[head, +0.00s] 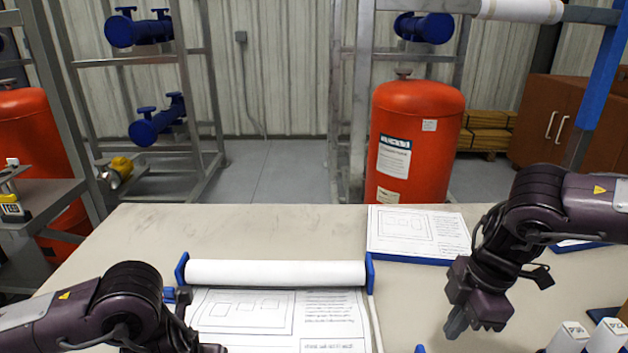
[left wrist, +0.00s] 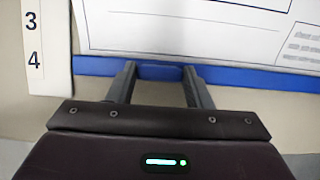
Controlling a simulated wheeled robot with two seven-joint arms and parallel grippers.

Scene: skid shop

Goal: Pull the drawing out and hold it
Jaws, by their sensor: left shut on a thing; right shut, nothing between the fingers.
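The drawing (head: 270,312) is a white printed sheet. It extends toward me from a white roll (head: 275,273) with blue end plates on the bench. In the left wrist view, the sheet's near edge (left wrist: 190,45) has a blue bar (left wrist: 250,77) along it. My left gripper (left wrist: 161,74) is shut on the blue bar, with its fingers on either side of a blue tab. In the head view, my left arm hides the sheet's lower left part and its fingers are hidden. My right gripper (head: 457,325) is shut and empty above the bench, right of the sheet.
A blue-edged pad of drawings (head: 418,232) lies behind the roll to the right. White blocks (head: 568,338) stand at the front right. A numbered strip (left wrist: 38,50) lies left of the sheet in the left wrist view. The bench (head: 270,225) is bare behind the roll.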

